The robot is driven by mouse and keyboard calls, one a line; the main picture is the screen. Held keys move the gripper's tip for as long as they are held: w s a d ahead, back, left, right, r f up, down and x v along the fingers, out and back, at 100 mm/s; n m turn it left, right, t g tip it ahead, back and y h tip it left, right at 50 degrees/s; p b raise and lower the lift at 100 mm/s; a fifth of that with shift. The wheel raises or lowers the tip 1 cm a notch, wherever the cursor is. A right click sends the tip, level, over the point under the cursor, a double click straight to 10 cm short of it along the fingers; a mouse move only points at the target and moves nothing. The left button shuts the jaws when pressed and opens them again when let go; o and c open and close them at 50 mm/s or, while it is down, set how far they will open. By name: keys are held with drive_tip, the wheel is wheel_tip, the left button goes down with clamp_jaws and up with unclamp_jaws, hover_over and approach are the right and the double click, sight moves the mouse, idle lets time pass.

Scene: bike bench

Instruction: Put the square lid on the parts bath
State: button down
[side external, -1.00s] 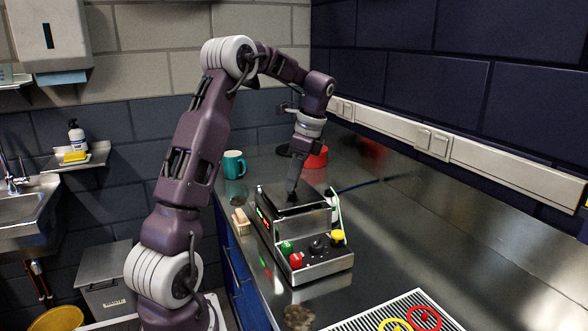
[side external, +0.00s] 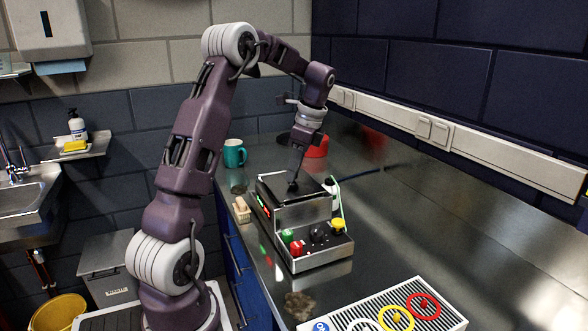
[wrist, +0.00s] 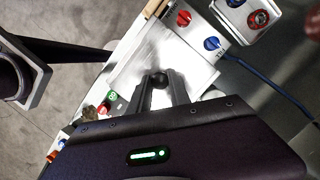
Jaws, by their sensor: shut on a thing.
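The parts bath (side external: 302,216) is a steel box on the bench, with coloured knobs on its sloping front and a lit display on its left side. My gripper (side external: 293,187) points down over its top. In the wrist view my gripper (wrist: 160,84) is shut on the black knob (wrist: 158,79) of the square lid (wrist: 138,68), a shiny metal plate. In the side view the lid (side external: 312,188) looks dark and lies level across the top of the bath. I cannot tell whether it rests on the rim or hangs just above it.
A teal mug (side external: 234,153) and a red round thing (side external: 316,147) stand behind the bath. A wooden brush (side external: 241,211) lies at its left by the bench edge. A ribbed tray with coloured rings (side external: 395,314) is at the front. The bench right of the bath is clear.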

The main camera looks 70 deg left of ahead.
drive_tip(key=shift+f, duration=0.55)
idle(0.4)
drive_tip(key=c, duration=1.1)
unclamp_jaws()
drive_tip(key=shift+r, duration=0.1)
drive_tip(key=v, duration=0.7)
drive_tip(key=s+d+r+n+t, duration=0.2)
drive_tip(key=s+d+r, duration=0.1)
drive_tip(key=d, duration=0.6)
drive_tip(key=s+d+r+n+t, duration=0.1)
drive_tip(key=s+d+r+t, duration=0.15)
drive_tip(key=d, duration=0.65)
drive_tip(key=s+d+f+n+t, duration=0.1)
drive_tip(key=s+d, duration=0.2)
drive_tip(key=s, duration=0.1)
drive_tip(key=s+d+f+n+t+h, duration=0.1)
drive_tip(key=s+d+f+n, duration=0.1)
drive_tip(key=s+d, duration=0.2)
drive_tip(key=s+d+f+n+t, duration=0.1)
drive_tip(key=s+d+f, duration=0.1)
drive_tip(key=s+d, duration=0.2)
drive_tip(key=shift+s+d+n+t+h, duration=0.1)
drive_tip(key=shift+s+n+t+h, duration=0.15)
drive_tip(key=shift+s+n+h, duration=0.2)
